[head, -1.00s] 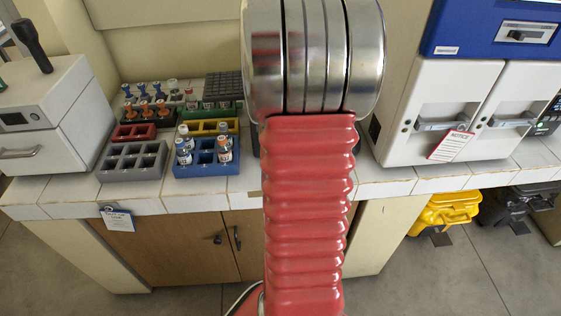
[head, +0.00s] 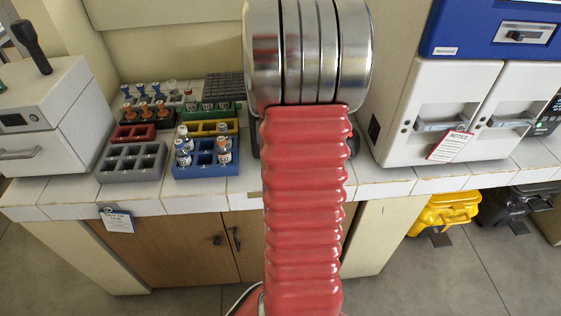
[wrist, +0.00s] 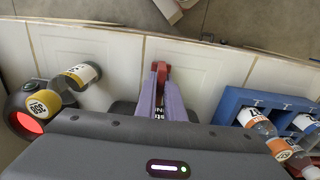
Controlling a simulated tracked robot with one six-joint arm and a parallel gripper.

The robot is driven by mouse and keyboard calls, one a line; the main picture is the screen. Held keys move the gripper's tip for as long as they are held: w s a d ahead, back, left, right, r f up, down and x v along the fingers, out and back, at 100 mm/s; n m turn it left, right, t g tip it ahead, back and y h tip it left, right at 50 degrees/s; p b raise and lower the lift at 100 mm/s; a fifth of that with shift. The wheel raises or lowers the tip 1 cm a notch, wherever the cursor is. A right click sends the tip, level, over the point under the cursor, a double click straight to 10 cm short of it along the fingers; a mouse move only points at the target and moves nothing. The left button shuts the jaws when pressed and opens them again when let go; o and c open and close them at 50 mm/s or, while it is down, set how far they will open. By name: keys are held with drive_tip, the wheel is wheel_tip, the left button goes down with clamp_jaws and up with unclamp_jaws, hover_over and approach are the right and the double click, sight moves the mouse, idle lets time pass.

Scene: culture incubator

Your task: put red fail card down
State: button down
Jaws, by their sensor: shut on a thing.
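In the wrist view my gripper (wrist: 160,92) points at the white tiled counter, its two purple fingers close together. A small red piece (wrist: 161,70) shows at the fingertips; I take it to be the red fail card seen nearly edge-on, but no print is readable. The fingers are shut on it. It is over the counter's front part, left of the blue rack; I cannot tell whether it touches the tiles. In the head view my red ribbed arm hides the gripper and the card.
The blue rack (wrist: 232,101) with vials is right of my gripper. A vial (wrist: 80,75) and a device with a red light (wrist: 30,122) are at left. In the head view, a grey rack (head: 133,173) and white machine (head: 440,80) flank the arm. A tag (head: 117,219) hangs from the counter edge.

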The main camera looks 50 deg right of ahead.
drive_tip(key=shift+f, duration=0.1)
drive_tip(key=c, duration=1.9)
unclamp_jaws()
drive_tip(key=shift+o, duration=0.2)
wheel_tip(320, 180, up, 12)
